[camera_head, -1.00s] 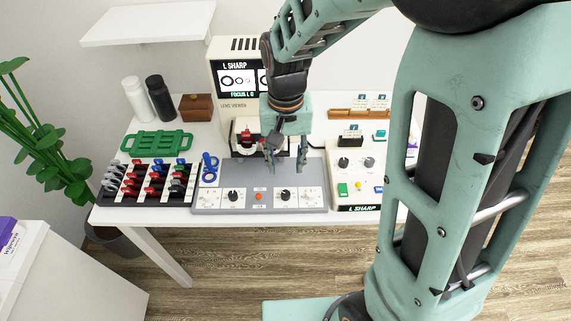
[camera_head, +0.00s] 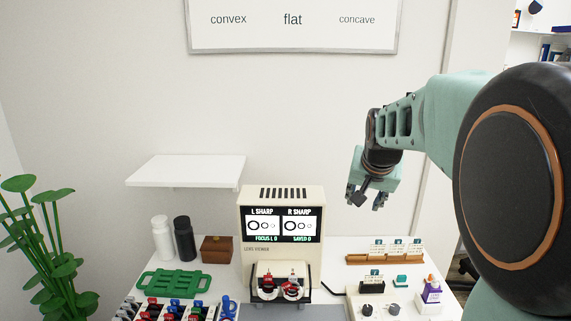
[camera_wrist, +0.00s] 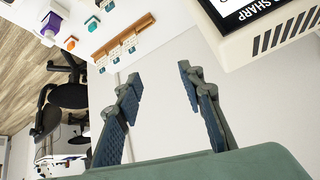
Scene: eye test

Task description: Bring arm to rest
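My gripper (camera_head: 367,196) is raised in the air to the right of the lens viewer, above the right part of the table, with its fingers pointing down. In the wrist view my gripper (camera_wrist: 160,88) has its two fingers spread wide with nothing between them. My arm reaches in from the right side of the head view. The lens viewer (camera_head: 256,262) stands on the table, its screen (camera_head: 283,225) reading "L SHARP", "R SHARP", "FOCUS L 0" and "SAVED 0". Two lenses with red parts sit in the holder (camera_head: 280,283) at its front.
A wooden rack (camera_head: 370,259) with cards and a purple-and-white bottle (camera_head: 431,290) stand below and right of my gripper. A white shelf (camera_head: 186,171) is on the wall at left. A green tray (camera_head: 172,283), two bottles, a brown box (camera_head: 217,249) and lens rack (camera_head: 170,311) are at left.

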